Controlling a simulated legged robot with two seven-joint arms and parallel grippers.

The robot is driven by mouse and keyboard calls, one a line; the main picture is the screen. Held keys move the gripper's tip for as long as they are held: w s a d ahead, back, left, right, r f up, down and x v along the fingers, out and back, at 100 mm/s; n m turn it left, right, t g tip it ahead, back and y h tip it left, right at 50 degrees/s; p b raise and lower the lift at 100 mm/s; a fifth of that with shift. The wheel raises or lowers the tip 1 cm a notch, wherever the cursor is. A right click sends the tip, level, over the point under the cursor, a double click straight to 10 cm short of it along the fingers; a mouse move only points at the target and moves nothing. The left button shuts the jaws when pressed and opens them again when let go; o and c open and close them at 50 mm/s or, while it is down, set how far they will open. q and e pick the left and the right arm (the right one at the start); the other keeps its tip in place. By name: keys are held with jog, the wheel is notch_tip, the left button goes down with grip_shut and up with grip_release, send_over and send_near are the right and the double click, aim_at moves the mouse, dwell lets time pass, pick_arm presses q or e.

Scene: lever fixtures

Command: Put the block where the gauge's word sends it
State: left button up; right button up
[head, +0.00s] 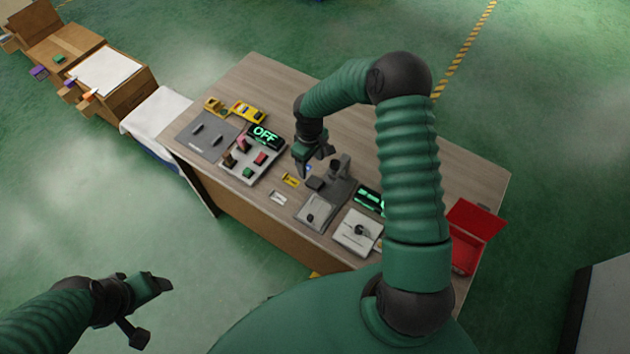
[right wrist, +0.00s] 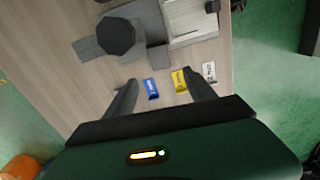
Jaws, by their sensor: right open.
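A gauge (head: 264,135) with a black face shows the word OFF in green letters. A second green display (head: 370,198) is partly hidden behind my right arm, and its word cannot be read. My right gripper (head: 309,170) is open and empty above the table. In the right wrist view its fingers (right wrist: 165,97) stand apart, with a small blue piece (right wrist: 151,88) and a yellow piece (right wrist: 180,80) showing between them. A white piece (right wrist: 209,72) lies farther right. I cannot tell which piece is the block.
A grey lever fixture (head: 338,188) stands beside my right gripper. A panel with coloured levers (head: 249,160), a grey board (head: 207,135) and a yellow holder (head: 247,111) are at left. A white plate with a knob (head: 356,233) and an open red box (head: 466,250) are at right.

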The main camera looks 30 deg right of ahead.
send_over(311, 180)
notch_tip(311, 180, down, 5)
jog(key=shift+a+r, duration=0.15)
jog(key=f+p, duration=0.1)
jog(key=f, duration=0.3)
jog(key=shift+d+f+p, duration=0.2)
jog(key=shift+f+p, duration=0.2)
jog(key=shift+f, duration=0.2)
jog(key=shift+c, duration=0.3)
jog(key=shift+a, duration=0.15)
jog(key=c, duration=0.5)
grip_shut()
jog(key=shift+r, duration=0.15)
